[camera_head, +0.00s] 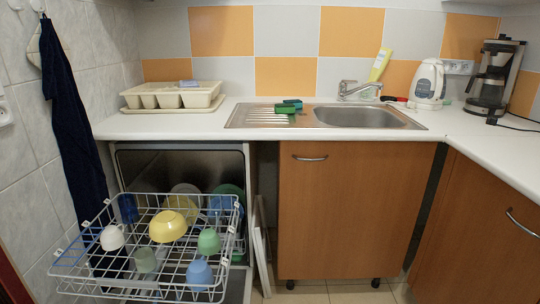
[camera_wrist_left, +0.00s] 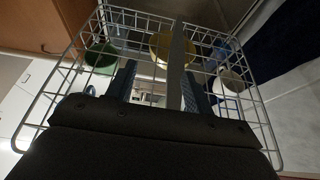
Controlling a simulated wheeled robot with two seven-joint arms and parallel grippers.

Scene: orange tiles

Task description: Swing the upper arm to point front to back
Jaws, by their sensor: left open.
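The upper dish basket (camera_head: 75,262) is pulled out of the dishwasher on the left, holding several cups and bowls. In the left wrist view I see the wire basket (camera_wrist_left: 50,103) from below. A long pale grey bar (camera_wrist_left: 177,55), which looks like the upper arm, lies under it and runs up the picture, roughly front to back. My left gripper (camera_wrist_left: 158,73) is open, with bluish fingers either side of the bar, which is closer to the right finger. I cannot tell whether they touch. In the head view my left gripper is mostly hidden by the basket. My right gripper is not in view.
A yellow bowl (camera_head: 168,226), white cup (camera_head: 112,238), green cup (camera_head: 208,241) and blue cup (camera_head: 199,274) sit in the basket. A dark towel (camera_head: 70,130) hangs left. A brown cabinet door (camera_head: 345,215) stands right, below the counter's sink (camera_head: 360,117).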

